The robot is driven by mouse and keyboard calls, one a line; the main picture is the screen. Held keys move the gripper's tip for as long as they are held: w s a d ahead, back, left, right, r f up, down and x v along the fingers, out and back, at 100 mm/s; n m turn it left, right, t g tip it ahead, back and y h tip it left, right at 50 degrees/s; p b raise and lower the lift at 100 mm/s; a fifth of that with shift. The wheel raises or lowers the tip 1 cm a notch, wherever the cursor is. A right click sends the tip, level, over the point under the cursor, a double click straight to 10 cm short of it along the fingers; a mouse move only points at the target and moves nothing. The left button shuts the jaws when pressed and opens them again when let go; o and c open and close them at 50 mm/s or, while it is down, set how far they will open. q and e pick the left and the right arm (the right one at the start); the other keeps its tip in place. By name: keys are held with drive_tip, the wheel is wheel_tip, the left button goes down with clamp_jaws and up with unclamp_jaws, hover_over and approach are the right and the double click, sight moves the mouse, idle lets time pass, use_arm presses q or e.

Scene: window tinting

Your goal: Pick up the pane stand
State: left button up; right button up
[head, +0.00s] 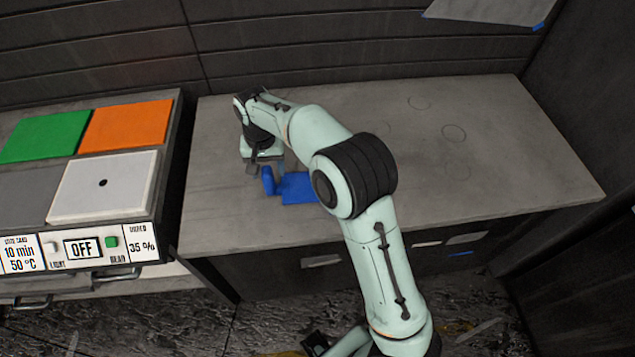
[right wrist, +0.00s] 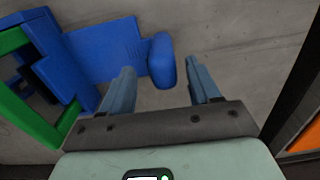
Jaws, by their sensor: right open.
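The blue pane stand (head: 298,188) lies on the grey bench top, partly hidden by my right arm in the head view. Its flat plate and upright rounded grip also show in the right wrist view (right wrist: 105,50). My right gripper (head: 266,168) is over the grip end of the stand. In the right wrist view my right gripper (right wrist: 162,68) is open, with the blue grip between and slightly beyond its two fingertips. I cannot tell whether a finger touches it. My left gripper is not in view.
A green frame (right wrist: 28,105) stands against the stand's far end in the right wrist view. A machine with green, orange (head: 126,125) and white panels stands left of the bench (head: 520,150). The bench's right half is clear. A sheet (head: 485,10) hangs at the back wall.

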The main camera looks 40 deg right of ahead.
wheel_tip(320, 180, down, 4)
drive_tip(key=shift+w+a+r, duration=0.1)
drive_tip(key=shift+a+r, duration=0.05)
clamp_jaws()
drive_tip(key=shift+r, duration=0.1)
drive_tip(key=shift+r, duration=0.1)
